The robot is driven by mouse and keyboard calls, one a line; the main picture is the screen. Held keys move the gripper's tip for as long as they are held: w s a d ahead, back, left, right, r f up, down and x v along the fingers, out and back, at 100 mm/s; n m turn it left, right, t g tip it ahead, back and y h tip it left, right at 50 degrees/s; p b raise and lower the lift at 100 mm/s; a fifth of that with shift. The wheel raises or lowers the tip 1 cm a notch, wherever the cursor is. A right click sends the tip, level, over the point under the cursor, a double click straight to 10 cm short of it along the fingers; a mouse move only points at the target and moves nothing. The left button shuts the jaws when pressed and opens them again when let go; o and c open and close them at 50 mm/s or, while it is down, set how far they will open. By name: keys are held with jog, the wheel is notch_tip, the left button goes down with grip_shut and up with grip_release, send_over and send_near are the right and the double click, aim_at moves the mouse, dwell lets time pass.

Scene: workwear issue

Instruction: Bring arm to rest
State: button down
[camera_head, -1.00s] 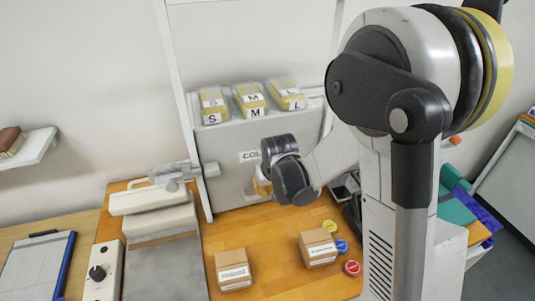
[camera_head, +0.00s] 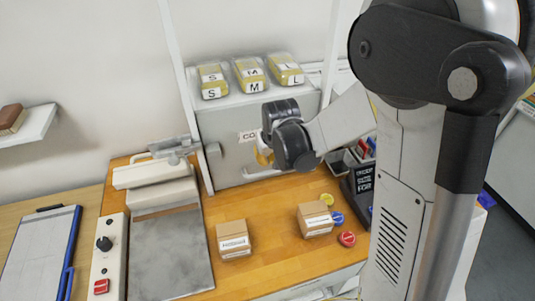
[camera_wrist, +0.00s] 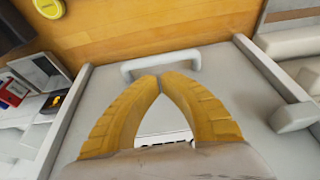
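My arm reaches in from the right in the head view, with its wrist in front of a grey cabinet (camera_head: 225,165) that bears a partly hidden label. My gripper (camera_head: 264,158) is mostly hidden behind the dark wrist joint; only a bit of yellow finger shows. In the wrist view, the two yellow fingers of my gripper (camera_wrist: 161,78) curve together and meet at the tips. Nothing shows held between them. A light bar handle (camera_wrist: 160,62) on the cabinet front lies just beyond the tips; I cannot tell whether they touch it.
Packs marked S, M and L (camera_head: 249,75) sit on the cabinet. Two cardboard boxes (camera_head: 233,239) (camera_head: 315,219) and coloured round discs (camera_head: 347,239) lie on the wooden bench (camera_head: 270,265). A press-like machine (camera_head: 165,230) and a clipboard (camera_head: 40,255) are at left.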

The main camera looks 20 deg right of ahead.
jog(key=p+v, duration=0.2)
jog(key=v, duration=0.6)
jog(key=s+f+t+b, duration=0.1)
jog(key=s+f+b, duration=0.1)
jog(key=s+b, duration=0.5)
jog(key=s+f+t+b, duration=0.2)
jog(key=s+b, duration=0.5)
jog(key=s, duration=0.3)
jog(key=shift+s+d, duration=0.15)
jog(key=shift+d, duration=0.1)
jog(key=shift+f, duration=0.1)
